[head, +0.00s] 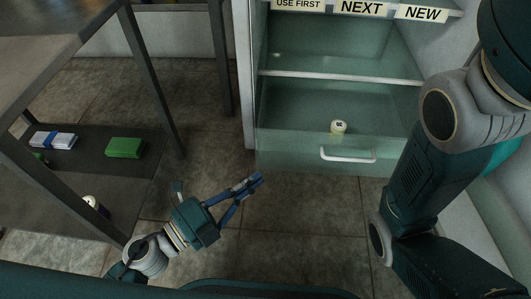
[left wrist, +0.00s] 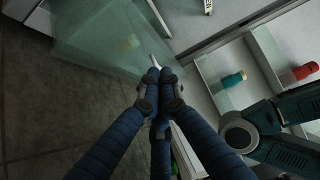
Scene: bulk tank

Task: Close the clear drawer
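The clear drawer (head: 290,148) is pulled out of the white cabinet at the right of the head view, its greenish see-through front low down. A white bar handle (head: 347,156) is on that front. A small pale round container (head: 338,127) sits in the drawer. My left gripper (head: 256,181) is in front of the drawer, left of and lower than the handle in the picture. In the left wrist view, its blue fingertips (left wrist: 160,75) are together with nothing seen between them, and the drawer (left wrist: 105,40) lies beyond them. My right gripper is out of view.
Labels (head: 362,8) mark the shelf edge above the drawer. A dark-framed table (head: 60,60) stands at left, with a green pack (head: 125,147) and a blue-white pack (head: 53,140) on its lower shelf. Tiled floor (head: 300,215) is clear before the drawer. My right arm covers the right side.

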